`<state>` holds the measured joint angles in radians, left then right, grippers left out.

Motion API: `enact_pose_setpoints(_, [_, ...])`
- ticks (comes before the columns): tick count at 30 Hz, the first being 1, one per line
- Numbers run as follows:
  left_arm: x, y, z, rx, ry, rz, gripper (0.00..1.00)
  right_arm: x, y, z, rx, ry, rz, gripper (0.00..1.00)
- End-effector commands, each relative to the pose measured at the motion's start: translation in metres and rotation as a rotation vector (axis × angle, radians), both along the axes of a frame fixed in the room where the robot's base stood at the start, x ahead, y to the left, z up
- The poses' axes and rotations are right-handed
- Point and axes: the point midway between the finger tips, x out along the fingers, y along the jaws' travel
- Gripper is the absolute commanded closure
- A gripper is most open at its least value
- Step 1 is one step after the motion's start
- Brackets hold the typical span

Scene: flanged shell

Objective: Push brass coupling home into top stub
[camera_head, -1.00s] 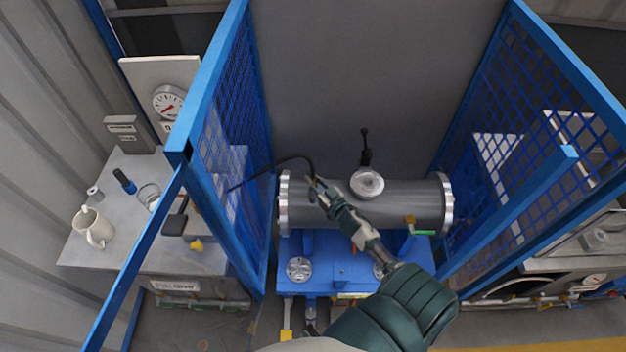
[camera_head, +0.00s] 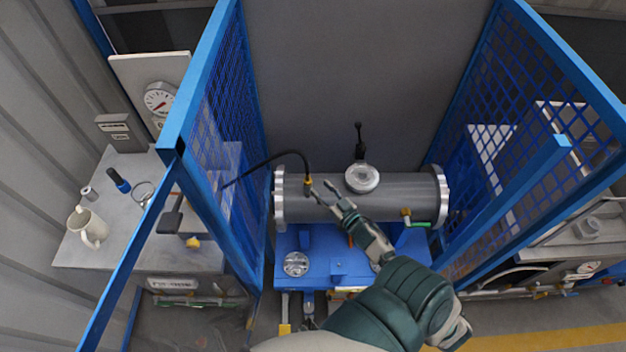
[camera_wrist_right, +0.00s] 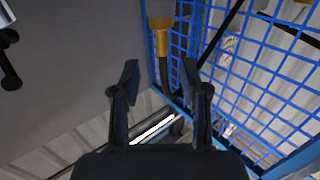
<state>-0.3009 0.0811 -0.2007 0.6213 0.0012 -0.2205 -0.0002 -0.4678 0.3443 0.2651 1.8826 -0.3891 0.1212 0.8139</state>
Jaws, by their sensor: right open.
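The brass coupling (camera_head: 308,184) sits on the end of a black hose (camera_head: 290,154), upright at the left part of the grey flanged shell (camera_head: 405,196). In the right wrist view the coupling (camera_wrist_right: 162,42) meets a grey cylindrical piece (camera_wrist_right: 160,8), which looks like the top stub. I cannot tell how deep it is seated. My right gripper (camera_head: 327,191) is open just right of the coupling. In the wrist view its fingers (camera_wrist_right: 160,72) are spread, with the coupling and hose beyond and between them, not gripped. My left gripper is not in view.
Blue mesh guards stand left (camera_head: 226,120) and right (camera_head: 500,140) of the shell. A capped fitting (camera_head: 362,178) with a black lever (camera_head: 359,140) behind it is on top. A yellow valve with a green handle (camera_head: 420,224) is at right. A white mug (camera_head: 88,227) stands on the left bench.

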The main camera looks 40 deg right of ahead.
Motion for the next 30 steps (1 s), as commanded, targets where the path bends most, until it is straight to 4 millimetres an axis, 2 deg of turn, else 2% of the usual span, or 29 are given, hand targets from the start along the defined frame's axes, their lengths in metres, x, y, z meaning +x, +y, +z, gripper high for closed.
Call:
enact_pose_setpoints(3, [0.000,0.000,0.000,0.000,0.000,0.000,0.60,-0.022,0.001,-0.001,0.001,0.002,-0.001,0.55])
enact_pose_setpoints(9, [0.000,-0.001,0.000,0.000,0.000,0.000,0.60,-0.039,0.001,0.000,0.000,-0.001,0.000,0.55])
enact_pose_setpoints(30, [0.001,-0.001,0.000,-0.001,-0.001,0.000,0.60,-0.039,0.004,-0.003,0.000,0.021,-0.020,0.55])
